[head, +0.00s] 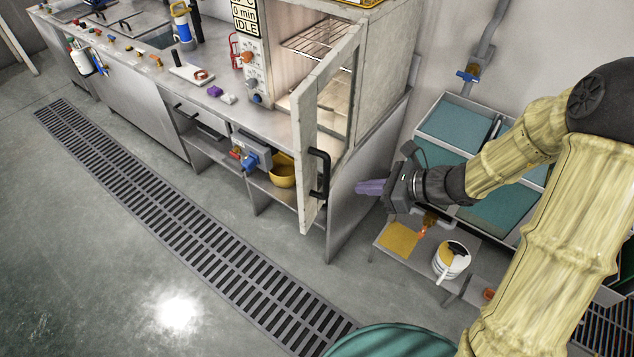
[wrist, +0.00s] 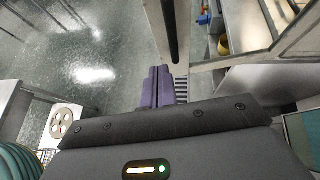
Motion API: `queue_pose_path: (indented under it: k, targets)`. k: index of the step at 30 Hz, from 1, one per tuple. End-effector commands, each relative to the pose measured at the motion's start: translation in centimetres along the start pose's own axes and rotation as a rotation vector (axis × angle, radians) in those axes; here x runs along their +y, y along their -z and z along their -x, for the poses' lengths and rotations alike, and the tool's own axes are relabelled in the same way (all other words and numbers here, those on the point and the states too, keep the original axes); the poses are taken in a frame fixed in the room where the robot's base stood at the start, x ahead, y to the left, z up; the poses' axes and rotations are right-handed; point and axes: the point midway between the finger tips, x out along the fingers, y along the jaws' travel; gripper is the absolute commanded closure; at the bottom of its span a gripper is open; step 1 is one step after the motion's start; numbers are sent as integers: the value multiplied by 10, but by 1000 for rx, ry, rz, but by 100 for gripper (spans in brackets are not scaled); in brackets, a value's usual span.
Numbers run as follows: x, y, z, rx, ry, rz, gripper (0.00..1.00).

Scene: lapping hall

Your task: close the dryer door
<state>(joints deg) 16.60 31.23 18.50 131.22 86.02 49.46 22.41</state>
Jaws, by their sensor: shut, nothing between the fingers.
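The dryer (head: 382,75) is a pale cabinet on the metal counter, with a wire rack inside. Its door (head: 309,120) stands open, swung out past the counter's front edge, with a window in its frame. A black bar handle (head: 319,174) is on the door's lower part; a dark bar, apparently this handle, shows in the wrist view (wrist: 170,30). My gripper (head: 362,187) has purple fingers, shut and empty, just to the right of the handle. In the wrist view the fingertips (wrist: 158,72) are close to the bar's near end; whether they touch it I cannot tell.
A yellow bowl (head: 282,170) and a blue-grey device (head: 252,152) sit on the shelf under the counter. A low table with a white bucket (head: 451,260) stands below my gripper. Teal-lined trays (head: 452,123) are behind it. Open floor with a drain grate (head: 200,223) lies left.

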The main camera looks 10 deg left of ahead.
Motion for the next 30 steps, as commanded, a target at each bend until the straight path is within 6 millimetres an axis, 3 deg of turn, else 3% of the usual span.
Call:
queue_pose_path:
  k: [5,19,24,30]
  targets:
    - [1,0,-19,0,-5,-1,100]
    - [2,-1,-100,2,-6,-1,100]
    - [1,-16,-121,1,-4,2,100]
    - [1,-20,-132,2,-2,2,100]
